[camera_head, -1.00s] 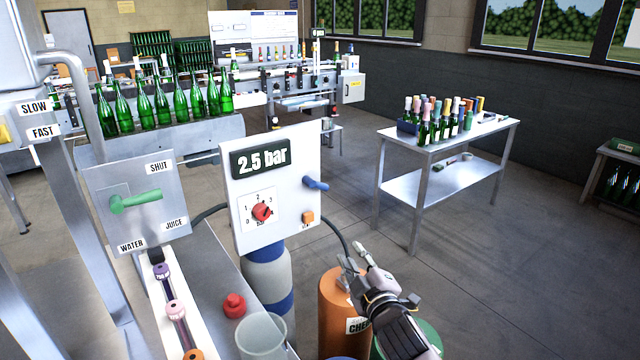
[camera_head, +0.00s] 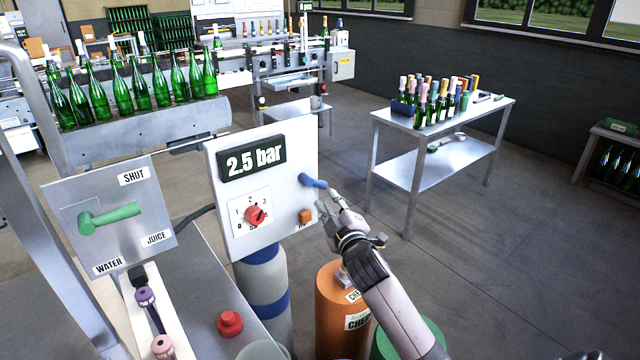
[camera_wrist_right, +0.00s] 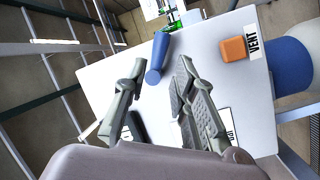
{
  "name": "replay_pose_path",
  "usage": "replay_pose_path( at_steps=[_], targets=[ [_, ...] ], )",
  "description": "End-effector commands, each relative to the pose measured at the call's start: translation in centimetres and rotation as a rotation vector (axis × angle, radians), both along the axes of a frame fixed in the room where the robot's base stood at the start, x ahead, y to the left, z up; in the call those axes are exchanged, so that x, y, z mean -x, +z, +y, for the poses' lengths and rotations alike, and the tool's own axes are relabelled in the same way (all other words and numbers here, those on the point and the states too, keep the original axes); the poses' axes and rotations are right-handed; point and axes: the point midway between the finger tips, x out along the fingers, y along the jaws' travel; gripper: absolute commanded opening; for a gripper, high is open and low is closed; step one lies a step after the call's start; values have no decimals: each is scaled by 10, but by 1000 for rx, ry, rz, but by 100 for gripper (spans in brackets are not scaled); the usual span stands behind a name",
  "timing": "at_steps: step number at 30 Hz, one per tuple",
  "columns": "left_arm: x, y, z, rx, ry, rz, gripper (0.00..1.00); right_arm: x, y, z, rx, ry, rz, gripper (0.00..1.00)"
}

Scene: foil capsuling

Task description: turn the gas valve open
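A blue lever (camera_head: 312,181) sticks out from the right side of the white panel (camera_head: 222,190), which reads 2.5 bar. I take this lever to be the gas valve. My right gripper (camera_head: 327,202) is just below and right of its free end in the head view. In the right wrist view, the gripper (camera_wrist_right: 157,78) has its fingers apart and empty, and the lever (camera_wrist_right: 157,58) lies at the gap between the fingertips. I cannot tell if a finger touches it. My left gripper is not in view.
An orange VENT button (camera_head: 305,216) and a red dial (camera_head: 255,215) sit close by on the panel. An orange cylinder (camera_head: 335,310) stands below my right arm. A green-handled valve panel (camera_head: 70,200) is at left. A bottle table (camera_head: 440,130) stands behind, right.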

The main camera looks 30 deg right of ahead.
Motion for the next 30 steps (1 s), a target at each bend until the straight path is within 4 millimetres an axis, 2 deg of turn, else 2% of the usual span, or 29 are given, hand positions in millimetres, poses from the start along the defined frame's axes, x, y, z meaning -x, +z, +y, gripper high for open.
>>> replay_pose_path(
  at_steps=[3, 7, 12, 18, 26, 30],
  targets=[
    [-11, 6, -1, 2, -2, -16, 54, -25, 2, -7, -1, 0, 0, 25],
    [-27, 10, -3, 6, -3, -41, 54, -47, 2, -13, -1, -1, -1, 25],
    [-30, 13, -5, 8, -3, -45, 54, -67, 1, -19, -1, 0, 0, 25],
    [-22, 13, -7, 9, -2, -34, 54, -76, 0, -21, -1, 1, 0, 25],
    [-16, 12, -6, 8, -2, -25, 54, -77, -1, -21, 0, 1, 0, 25],
    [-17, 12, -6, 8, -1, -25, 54, -77, -1, -21, 0, 1, 0, 16]
  ],
)
